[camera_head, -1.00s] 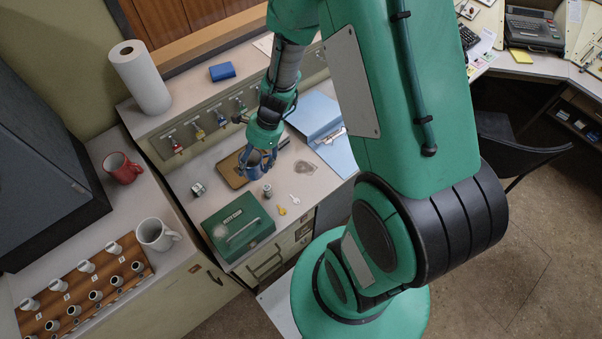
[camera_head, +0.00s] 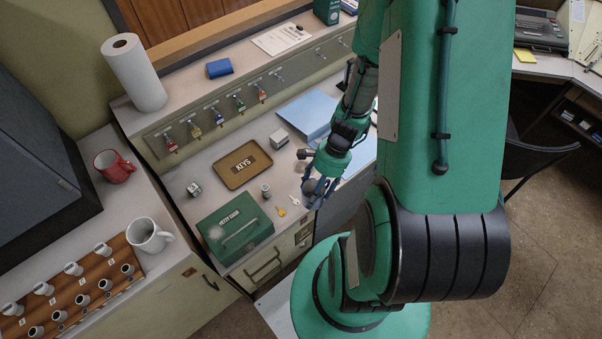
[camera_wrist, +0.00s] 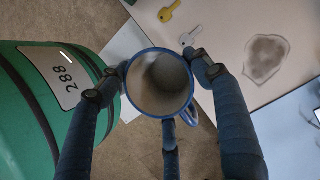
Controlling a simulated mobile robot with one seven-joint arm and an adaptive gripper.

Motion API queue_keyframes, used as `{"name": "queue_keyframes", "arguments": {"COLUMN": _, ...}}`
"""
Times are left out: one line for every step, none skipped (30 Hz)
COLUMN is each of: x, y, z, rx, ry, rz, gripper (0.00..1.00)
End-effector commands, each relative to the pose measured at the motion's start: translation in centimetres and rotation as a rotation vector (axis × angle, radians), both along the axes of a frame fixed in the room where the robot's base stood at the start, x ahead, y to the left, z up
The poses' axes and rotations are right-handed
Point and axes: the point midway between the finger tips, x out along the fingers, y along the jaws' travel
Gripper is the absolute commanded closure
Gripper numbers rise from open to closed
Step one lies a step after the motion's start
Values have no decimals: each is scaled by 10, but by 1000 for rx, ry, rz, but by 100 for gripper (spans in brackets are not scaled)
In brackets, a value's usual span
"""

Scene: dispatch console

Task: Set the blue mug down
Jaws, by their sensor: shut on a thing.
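The blue mug (camera_wrist: 160,84) is between the fingers of my gripper (camera_wrist: 160,78) in the wrist view, seen from above with its blue rim and pale inside. Its handle points to the lower right. The gripper is shut on it. In the head view my gripper (camera_head: 318,188) holds the mug near the front edge of the counter (camera_head: 222,172), right of the keys; fingers hide most of the mug. In the wrist view brown floor shows around part of the mug, so it appears to be held at or past the counter edge.
The brown KEYS tray (camera_head: 262,158) is empty. A dark stain (camera_wrist: 265,58) marks the counter. Blue folder (camera_head: 308,112) lies behind.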

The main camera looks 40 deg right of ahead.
Motion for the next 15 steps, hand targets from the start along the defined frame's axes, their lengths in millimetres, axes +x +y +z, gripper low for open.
{"name": "queue_keyframes", "arguments": {"x": -3, "y": -1, "z": -2, "rx": 0, "ry": 0, "rz": 3, "gripper": 71}}
{"name": "queue_keyframes", "arguments": {"x": -5, "y": -1, "z": -2, "rx": 0, "ry": 0, "rz": 5, "gripper": 71}}
{"name": "queue_keyframes", "arguments": {"x": -6, "y": -1, "z": -2, "rx": 0, "ry": 0, "rz": 9, "gripper": 71}}
{"name": "queue_keyframes", "arguments": {"x": -6, "y": -1, "z": -2, "rx": 0, "ry": -1, "rz": 9, "gripper": 71}}
{"name": "queue_keyframes", "arguments": {"x": -7, "y": -1, "z": -2, "rx": 0, "ry": -1, "rz": 10, "gripper": 71}}
{"name": "queue_keyframes", "arguments": {"x": -7, "y": -2, "z": -2, "rx": -1, "ry": 0, "rz": 11, "gripper": 71}}
{"name": "queue_keyframes", "arguments": {"x": -7, "y": -1, "z": -2, "rx": -1, "ry": 0, "rz": 12, "gripper": 71}}
{"name": "queue_keyframes", "arguments": {"x": -7, "y": -1, "z": -2, "rx": -1, "ry": 0, "rz": 12, "gripper": 71}}
{"name": "queue_keyframes", "arguments": {"x": -7, "y": -1, "z": -2, "rx": -1, "ry": 0, "rz": 11, "gripper": 71}}
{"name": "queue_keyframes", "arguments": {"x": -7, "y": -1, "z": -2, "rx": -1, "ry": 0, "rz": 11, "gripper": 71}}
{"name": "queue_keyframes", "arguments": {"x": -6, "y": -1, "z": -2, "rx": -1, "ry": 0, "rz": 11, "gripper": 71}}
{"name": "queue_keyframes", "arguments": {"x": -6, "y": -1, "z": -2, "rx": -1, "ry": -1, "rz": 10, "gripper": 71}}
{"name": "queue_keyframes", "arguments": {"x": -6, "y": -1, "z": -2, "rx": -1, "ry": -1, "rz": 10, "gripper": 71}}
{"name": "queue_keyframes", "arguments": {"x": -6, "y": -2, "z": -2, "rx": -1, "ry": -1, "rz": 10, "gripper": 71}}
{"name": "queue_keyframes", "arguments": {"x": -5, "y": -2, "z": -2, "rx": -1, "ry": -1, "rz": 10, "gripper": 71}}
